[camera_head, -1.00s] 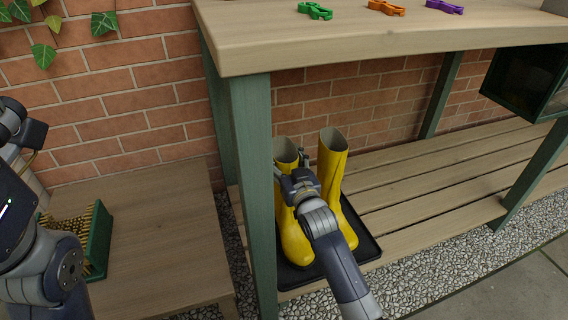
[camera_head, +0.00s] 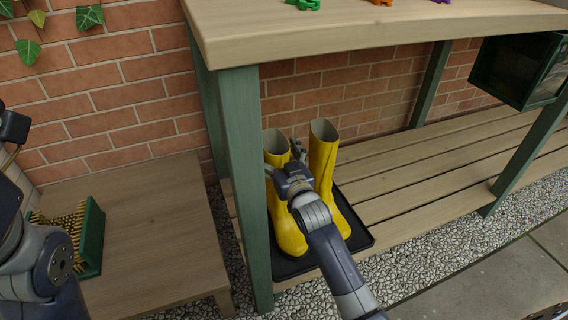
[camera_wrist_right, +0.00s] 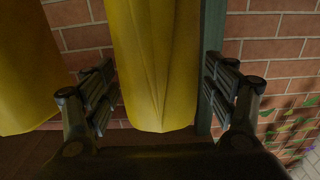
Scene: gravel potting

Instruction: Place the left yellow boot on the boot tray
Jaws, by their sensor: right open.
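The left yellow boot (camera_head: 287,232) stands upright on the black boot tray (camera_head: 357,240), beside the right yellow boot (camera_head: 322,160). My right gripper (camera_head: 287,163) is at the left boot's shaft and hides part of it. In the right wrist view my right gripper (camera_wrist_right: 162,92) is open, with the left boot's shaft (camera_wrist_right: 155,60) between its fingers and a gap visible on each side. The other boot (camera_wrist_right: 30,70) shows at the left there. Part of my left arm shows at the left edge of the head view; its gripper is out of sight.
A green table leg (camera_head: 247,190) stands close left of the boots, under the wooden tabletop (camera_head: 400,30). A low wooden bench (camera_head: 150,235) with a green brush (camera_head: 92,238) is at the left. The slatted shelf (camera_head: 430,165) is clear right of the tray.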

